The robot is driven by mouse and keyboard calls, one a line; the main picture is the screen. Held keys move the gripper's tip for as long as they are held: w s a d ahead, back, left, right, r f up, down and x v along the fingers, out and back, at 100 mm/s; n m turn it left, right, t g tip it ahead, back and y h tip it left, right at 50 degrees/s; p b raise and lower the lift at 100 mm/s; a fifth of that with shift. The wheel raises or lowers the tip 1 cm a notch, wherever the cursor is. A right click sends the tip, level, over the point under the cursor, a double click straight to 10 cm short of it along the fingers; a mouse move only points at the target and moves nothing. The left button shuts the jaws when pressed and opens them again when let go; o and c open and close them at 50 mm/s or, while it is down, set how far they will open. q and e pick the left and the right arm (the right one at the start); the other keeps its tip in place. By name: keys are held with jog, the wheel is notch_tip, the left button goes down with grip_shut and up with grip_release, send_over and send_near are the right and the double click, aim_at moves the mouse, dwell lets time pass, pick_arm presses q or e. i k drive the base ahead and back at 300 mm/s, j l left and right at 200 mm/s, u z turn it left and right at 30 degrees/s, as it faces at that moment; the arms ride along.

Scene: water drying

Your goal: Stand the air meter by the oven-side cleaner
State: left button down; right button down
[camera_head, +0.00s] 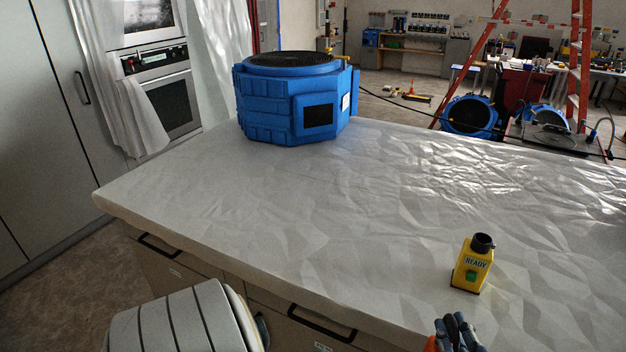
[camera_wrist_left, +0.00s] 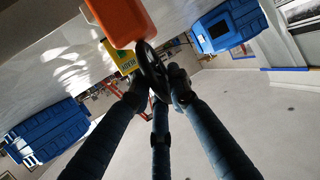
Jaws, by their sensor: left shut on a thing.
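The oven-side cleaner (camera_head: 268,103) is a big blue box with a round black grille on top. It stands at the counter's far left end, near the oven. It seems to show in the left wrist view (camera_wrist_left: 222,32) too. My left gripper (camera_head: 458,330) is at the bottom edge of the head view, right of centre. It is shut on an orange thing (camera_head: 431,343), apparently the air meter. In the left wrist view the meter shows an orange body (camera_wrist_left: 125,20) and a black ring (camera_wrist_left: 152,70) at my fingers. My right gripper is in neither view.
A yellow device marked READY (camera_head: 472,264) stands upright on the counter, just beyond my left gripper. The pale, wrinkled counter top (camera_head: 270,200) is clear between it and the cleaner. Another blue unit (camera_wrist_left: 45,135) shows at lower left in the left wrist view.

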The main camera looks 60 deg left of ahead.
aim_at(338, 241)
jog(key=k+j, duration=0.15)
jog(key=j, duration=0.2)
jog(key=k+j+u, duration=0.1)
jog(key=j, duration=0.3)
jog(key=k+j, duration=0.15)
jog(key=j, duration=0.25)
jog(key=k+j+u, duration=0.1)
jog(key=j, duration=0.25)
jog(key=k+j, duration=0.15)
jog(key=j, duration=0.25)
jog(key=k+j+u, duration=0.1)
jog(key=j, duration=0.3)
